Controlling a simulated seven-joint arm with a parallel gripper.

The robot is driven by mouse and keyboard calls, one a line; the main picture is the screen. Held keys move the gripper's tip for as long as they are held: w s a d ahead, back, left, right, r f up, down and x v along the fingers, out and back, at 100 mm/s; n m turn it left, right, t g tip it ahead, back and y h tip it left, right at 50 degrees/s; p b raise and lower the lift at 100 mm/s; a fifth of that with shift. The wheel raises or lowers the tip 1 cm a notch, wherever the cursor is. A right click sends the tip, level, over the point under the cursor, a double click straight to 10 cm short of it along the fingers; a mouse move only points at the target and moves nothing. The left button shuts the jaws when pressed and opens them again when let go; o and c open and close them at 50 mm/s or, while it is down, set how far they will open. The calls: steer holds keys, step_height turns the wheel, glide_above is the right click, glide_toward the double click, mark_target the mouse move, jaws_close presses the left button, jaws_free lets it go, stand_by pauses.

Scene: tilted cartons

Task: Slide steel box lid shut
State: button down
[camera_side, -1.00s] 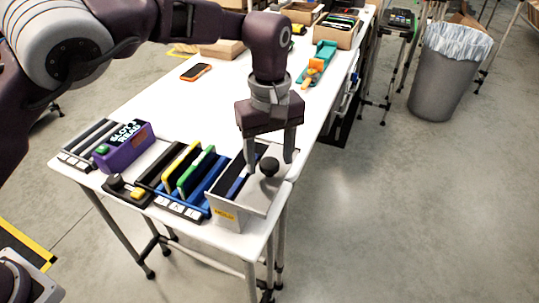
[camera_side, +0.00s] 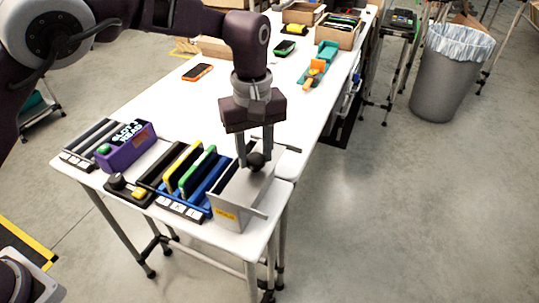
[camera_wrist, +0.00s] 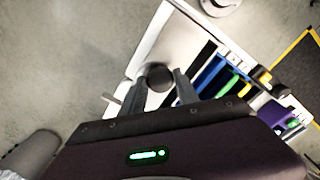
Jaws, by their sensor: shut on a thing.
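The grey steel box (camera_side: 229,219) stands at the front right corner of the table, with a yellow label on its front. Its flat grey lid (camera_side: 247,190) lies over the box and carries a round black knob (camera_side: 256,161). The knob also shows in the wrist view (camera_wrist: 158,76). My gripper (camera_side: 255,158) points down with its fingers shut on the knob; its two fingers (camera_wrist: 156,82) sit on either side of it in the wrist view. How much opening is left under the lid is hard to tell.
A rack (camera_side: 184,208) with blue, green and yellow upright plates stands close left of the box. A purple device (camera_side: 128,145) and a black switch unit (camera_side: 130,190) sit further left. The table's right edge is close to the box. The table's middle (camera_side: 185,110) is mostly clear.

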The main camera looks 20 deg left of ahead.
steer(key=shift+a, duration=1.7)
steer(key=c, duration=0.9)
jaws_free()
step_height(320, 180, up, 7)
